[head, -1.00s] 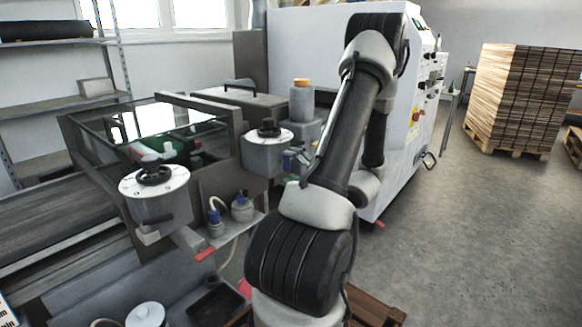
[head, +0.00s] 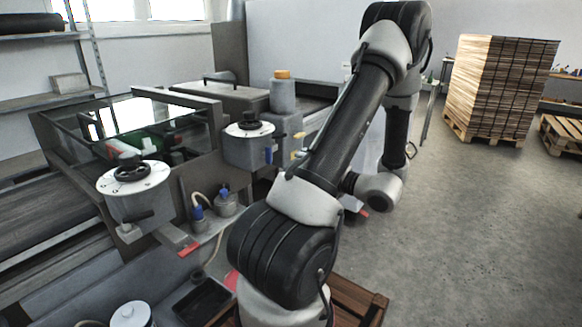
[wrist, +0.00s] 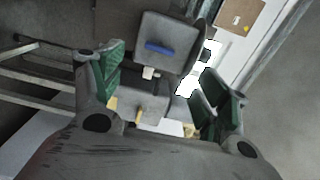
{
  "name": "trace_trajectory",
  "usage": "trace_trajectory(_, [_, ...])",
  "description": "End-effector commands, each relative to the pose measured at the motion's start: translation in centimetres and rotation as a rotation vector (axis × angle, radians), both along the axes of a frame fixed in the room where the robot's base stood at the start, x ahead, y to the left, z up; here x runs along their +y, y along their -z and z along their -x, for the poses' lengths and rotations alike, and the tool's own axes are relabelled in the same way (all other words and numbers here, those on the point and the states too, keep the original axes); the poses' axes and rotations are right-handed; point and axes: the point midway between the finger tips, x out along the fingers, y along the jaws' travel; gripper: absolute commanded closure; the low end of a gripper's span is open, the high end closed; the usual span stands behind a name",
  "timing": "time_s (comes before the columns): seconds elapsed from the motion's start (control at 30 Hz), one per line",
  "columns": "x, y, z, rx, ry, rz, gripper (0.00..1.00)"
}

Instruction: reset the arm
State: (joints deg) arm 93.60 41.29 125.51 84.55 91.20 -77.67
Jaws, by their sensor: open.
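My gripper (wrist: 160,88) shows in the wrist view with its two green-padded fingers spread apart and nothing between them. Beyond the gap is a grey box-like part with a blue handle (wrist: 172,50), which I cannot place for certain. In the head view my arm rises from the bottom centre, reaches up to the upper right and folds down again. Its lower wrist joints hang right of the machine, over the floor side. The gripper fingers are not visible in the head view.
The coating machine has a grey pot with a black handwheel (head: 133,174) and a second pot (head: 249,130) close left of my arm. An orange-capped canister (head: 283,95) stands behind. A stack of wooden boards (head: 498,85) sits on a pallet at right. The floor (head: 460,230) at right is clear.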

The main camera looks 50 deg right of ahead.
Motion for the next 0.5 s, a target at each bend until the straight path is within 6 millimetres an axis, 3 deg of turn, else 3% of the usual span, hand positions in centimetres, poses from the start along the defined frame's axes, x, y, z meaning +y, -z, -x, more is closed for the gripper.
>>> trace_trajectory(0.33, [0.0,0.0,0.0,0.001,0.0,-0.017,0.25])
trace_trajectory(0.5, [0.8,1.3,0.3,0.065,-0.026,-0.191,0.25])
